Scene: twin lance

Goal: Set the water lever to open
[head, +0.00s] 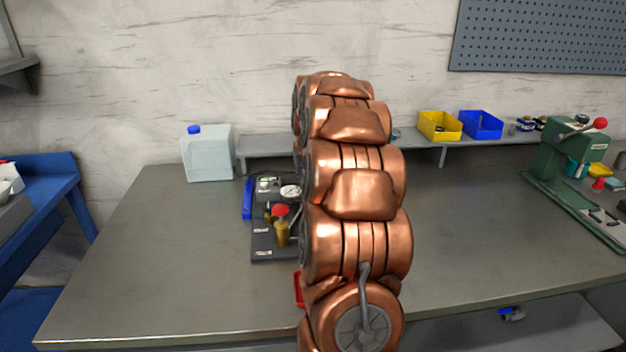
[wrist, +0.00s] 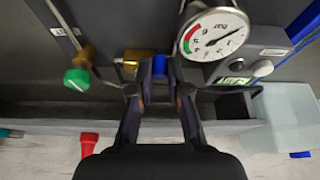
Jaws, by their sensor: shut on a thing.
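In the wrist view, my gripper (wrist: 160,82) has its two dark fingers closed on a small blue piece, which looks like the water lever (wrist: 160,66). A brass valve body (wrist: 131,60) shows just left of the fingertips. The fingers cover most of the lever, so its angle cannot be told. A round pressure gauge (wrist: 215,37) sits right of it, and a green knob on a brass stem (wrist: 77,79) sits to the left. In the head view, the dark panel (head: 272,252) stands on the bench, partly hidden by my copper arm. My gripper is hidden there.
A low shelf (head: 265,147) carries yellow (head: 439,125) and blue bins (head: 481,124). A green press (head: 560,160) stands right. The bench's left part is clear.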

